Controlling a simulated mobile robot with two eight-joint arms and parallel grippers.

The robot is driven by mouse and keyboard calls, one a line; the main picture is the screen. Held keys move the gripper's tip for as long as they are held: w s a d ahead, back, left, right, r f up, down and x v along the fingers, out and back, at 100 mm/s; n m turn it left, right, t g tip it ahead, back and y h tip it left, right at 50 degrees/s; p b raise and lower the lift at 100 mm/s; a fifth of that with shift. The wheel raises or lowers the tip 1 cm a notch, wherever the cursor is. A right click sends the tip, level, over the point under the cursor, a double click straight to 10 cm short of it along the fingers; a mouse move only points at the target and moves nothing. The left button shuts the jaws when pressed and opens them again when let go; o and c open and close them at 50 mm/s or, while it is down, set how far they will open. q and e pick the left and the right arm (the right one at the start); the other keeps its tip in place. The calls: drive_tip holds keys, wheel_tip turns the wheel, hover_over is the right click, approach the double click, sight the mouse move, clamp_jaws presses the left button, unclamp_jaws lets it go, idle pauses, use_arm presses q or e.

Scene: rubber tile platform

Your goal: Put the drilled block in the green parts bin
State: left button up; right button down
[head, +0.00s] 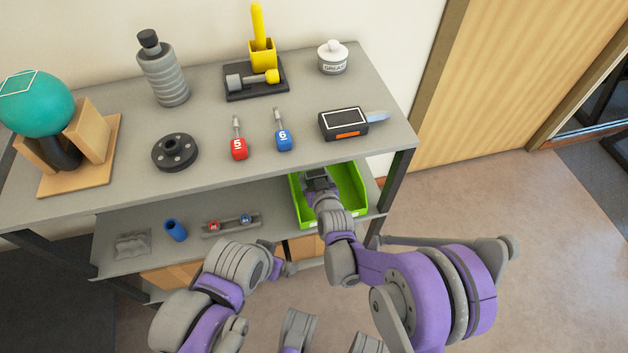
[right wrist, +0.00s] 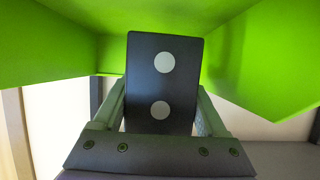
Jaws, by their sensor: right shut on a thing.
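The drilled block (right wrist: 163,84) is a dark block with two pale round holes, upright in the right wrist view. My right gripper (right wrist: 160,112) is shut on it, with a finger on each side. In the head view my right gripper (head: 317,182) reaches into the left part of the green parts bin (head: 347,186) on the lower shelf. Green bin walls (right wrist: 262,60) surround the block in the wrist view; I cannot tell whether it touches the floor of the bin. My left gripper (head: 284,269) is low in front of the shelf, small and partly hidden; its jaws are unclear.
The upper shelf (head: 215,190) overhangs the bin's back. It carries screwdrivers, a dark flange (head: 175,152), a bottle (head: 162,70), a grease jar (head: 332,58) and a boxed tool (head: 344,123). A blue cylinder (head: 175,230) and small rack (head: 231,225) are left of the bin.

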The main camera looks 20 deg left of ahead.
drive_tip(key=shift+f, duration=1.25)
drive_tip(key=shift+f+b, duration=0.15)
drive_tip(key=shift+b, duration=0.2)
unclamp_jaws()
drive_tip(key=shift+r, duration=0.2)
drive_tip(key=p+v, duration=0.1)
drive_tip(key=v, duration=1.1)
